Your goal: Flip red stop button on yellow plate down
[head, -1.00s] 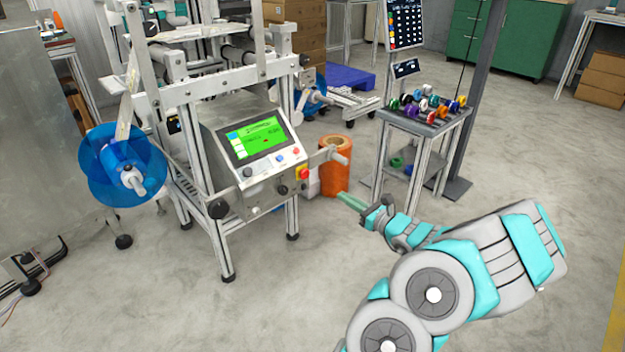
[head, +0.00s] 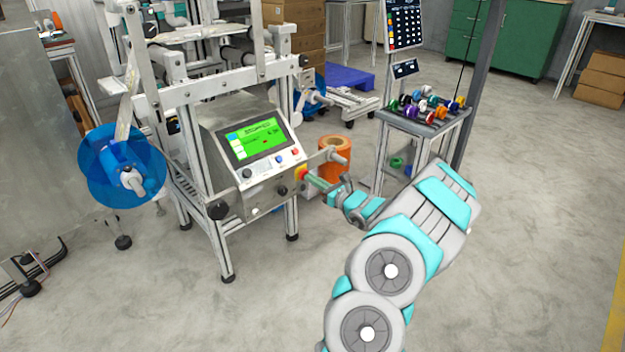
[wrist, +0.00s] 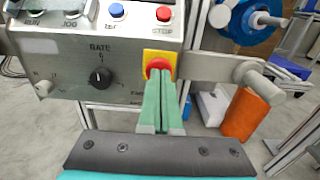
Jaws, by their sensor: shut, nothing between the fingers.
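The red stop button (wrist: 157,66) sits on a yellow plate (wrist: 150,56) at the right end of the machine's control panel in the wrist view. In the head view the yellow plate (head: 299,171) shows at the panel's right edge, partly covered by my fingers. My gripper (wrist: 161,84) is shut and empty, its green fingers pointing at the button. The fingertips overlap the button's lower part in the wrist view and appear to touch it. In the head view my gripper (head: 309,180) reaches the panel from the right. The screen (head: 258,138) is green.
A grey bar with a roller (wrist: 252,77) juts out right of the plate. Below it stands an orange roll (head: 335,158). A black rate knob (wrist: 99,78) and another red button (wrist: 164,13) are nearby. A table (head: 440,122) with coloured reels stands at the right.

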